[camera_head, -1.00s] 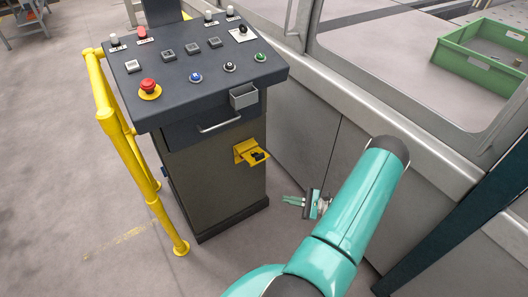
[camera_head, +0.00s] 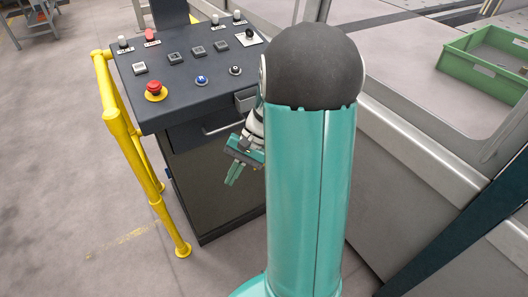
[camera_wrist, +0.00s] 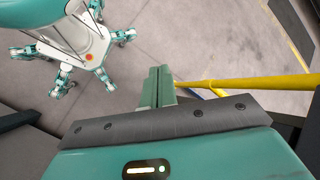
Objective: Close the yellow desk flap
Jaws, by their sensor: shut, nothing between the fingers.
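The dark control desk (camera_head: 205,180) stands left of centre in the head view. The yellow desk flap is hidden now, behind my arm and gripper in the head view, and it does not show in the wrist view. My gripper (camera_head: 233,174) is in front of the desk's front face, just below the drawer handle, with its fingers pointing down. In the wrist view my gripper (camera_wrist: 159,80) shows its two green fingers together, with nothing between them. I cannot tell whether it touches the desk.
A yellow guard rail (camera_head: 141,165) runs along the desk's left side; a yellow rail (camera_wrist: 250,83) crosses the wrist view. A red emergency button (camera_head: 156,88) and other buttons are on the desk top. A green crate (camera_head: 485,65) sits on the machine at right.

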